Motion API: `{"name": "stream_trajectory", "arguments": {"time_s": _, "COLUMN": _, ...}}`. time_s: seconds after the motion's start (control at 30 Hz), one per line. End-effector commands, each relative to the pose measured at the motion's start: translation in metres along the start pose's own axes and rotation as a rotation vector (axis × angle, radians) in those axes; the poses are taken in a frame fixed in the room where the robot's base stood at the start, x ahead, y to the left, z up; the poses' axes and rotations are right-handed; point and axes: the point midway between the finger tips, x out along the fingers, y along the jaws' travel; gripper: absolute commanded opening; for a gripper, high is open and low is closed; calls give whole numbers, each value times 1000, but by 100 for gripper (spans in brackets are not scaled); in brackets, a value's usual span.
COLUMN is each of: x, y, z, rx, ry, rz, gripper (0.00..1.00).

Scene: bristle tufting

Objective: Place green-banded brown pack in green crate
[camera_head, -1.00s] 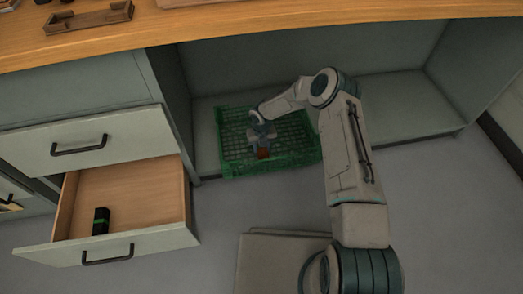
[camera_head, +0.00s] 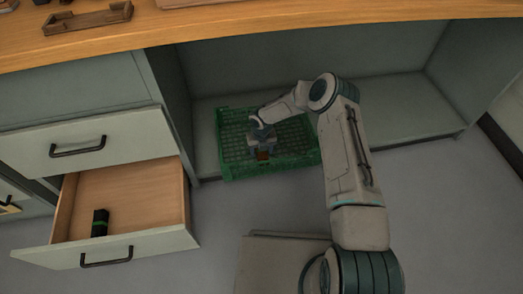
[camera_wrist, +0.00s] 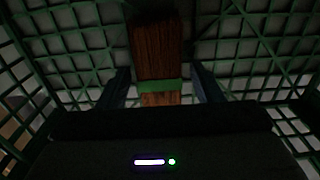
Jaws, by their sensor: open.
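The brown pack with a green band (camera_wrist: 158,48) is inside the green crate, between my gripper's two fingers in the wrist view. Its brown end also shows just below the gripper in the head view (camera_head: 263,156). My gripper (camera_head: 262,147) is open and low inside the crate; its dark fingers also show in the wrist view (camera_wrist: 162,88), one on each side of the pack with gaps. The green crate (camera_head: 292,163) stands on the low shelf under the counter. Its mesh floor and walls surround the pack in the wrist view (camera_wrist: 80,42). Whether the pack rests fully on the floor is hard to tell.
An open drawer (camera_head: 133,190) to the left holds a black pack with a green band (camera_head: 100,223). A closed drawer (camera_head: 90,145) is above it. The wooden counter (camera_head: 250,25) runs overhead. The shelf right of the crate (camera_head: 410,110) is clear.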

Motion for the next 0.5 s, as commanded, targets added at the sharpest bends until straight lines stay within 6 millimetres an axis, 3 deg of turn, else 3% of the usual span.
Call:
{"name": "stream_trajectory", "arguments": {"time_s": 0.3, "x": -74, "y": -1, "z": 1, "rx": 0, "ry": -2, "rz": -1, "gripper": 60}}
{"name": "stream_trajectory", "arguments": {"time_s": 0.5, "x": -107, "y": -1, "z": 1, "rx": 0, "ry": -2, "rz": 0, "gripper": 60}}
